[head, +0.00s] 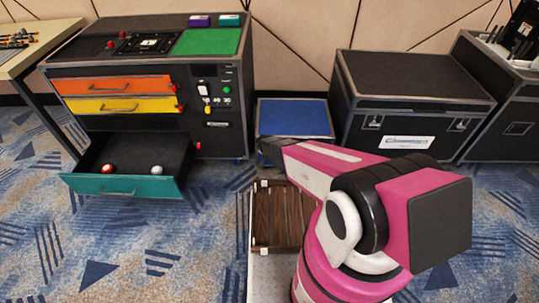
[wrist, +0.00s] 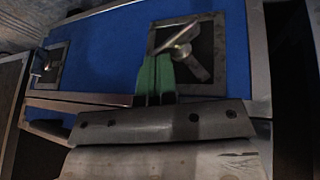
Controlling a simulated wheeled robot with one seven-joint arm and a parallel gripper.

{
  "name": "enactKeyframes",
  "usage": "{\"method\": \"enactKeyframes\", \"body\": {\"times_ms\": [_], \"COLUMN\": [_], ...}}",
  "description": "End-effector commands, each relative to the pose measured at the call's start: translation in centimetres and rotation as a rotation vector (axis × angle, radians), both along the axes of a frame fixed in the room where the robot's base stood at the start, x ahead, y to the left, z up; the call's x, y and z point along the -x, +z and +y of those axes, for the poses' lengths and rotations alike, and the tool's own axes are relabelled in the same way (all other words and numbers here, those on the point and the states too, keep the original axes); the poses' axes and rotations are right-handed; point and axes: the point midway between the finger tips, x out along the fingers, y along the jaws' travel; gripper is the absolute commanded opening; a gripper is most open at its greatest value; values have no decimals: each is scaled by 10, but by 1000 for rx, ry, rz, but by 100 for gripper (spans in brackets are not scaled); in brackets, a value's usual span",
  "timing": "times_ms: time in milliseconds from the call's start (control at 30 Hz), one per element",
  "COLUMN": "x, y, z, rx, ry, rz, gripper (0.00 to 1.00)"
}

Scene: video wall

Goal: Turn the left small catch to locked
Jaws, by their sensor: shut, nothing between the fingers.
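In the wrist view, a blue case (wrist: 110,52) with metal edging carries two small metal catches in dark recessed plates. The left catch (wrist: 40,65) is at the far left. The other catch (wrist: 188,52) is right of centre, its lever slanted. My gripper (wrist: 155,66) has green fingertips shut together with nothing between them, just at the lower left of the right-hand catch's lever; I cannot tell whether they touch it. In the head view, the blue-topped case (head: 293,115) stands low between larger cases. My gripper (head: 267,148) is dark and small at its front; the catches do not show there.
A black cabinet (head: 75,84) stands at the left, its teal drawer (head: 125,185) pulled out with two small round items inside. A large black case (head: 415,80) stands at the right. A brown slatted surface (head: 280,215) lies below my arm. Patterned carpet is open in front.

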Motion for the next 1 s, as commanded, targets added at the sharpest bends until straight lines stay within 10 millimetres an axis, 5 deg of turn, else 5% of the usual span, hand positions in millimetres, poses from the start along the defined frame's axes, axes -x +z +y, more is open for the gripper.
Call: {"method": "enactKeyframes", "body": {"times_ms": [1000], "x": [0], "y": [-14], "z": [-24], "rx": [0], "ry": [1], "rz": [0], "gripper": [0]}}
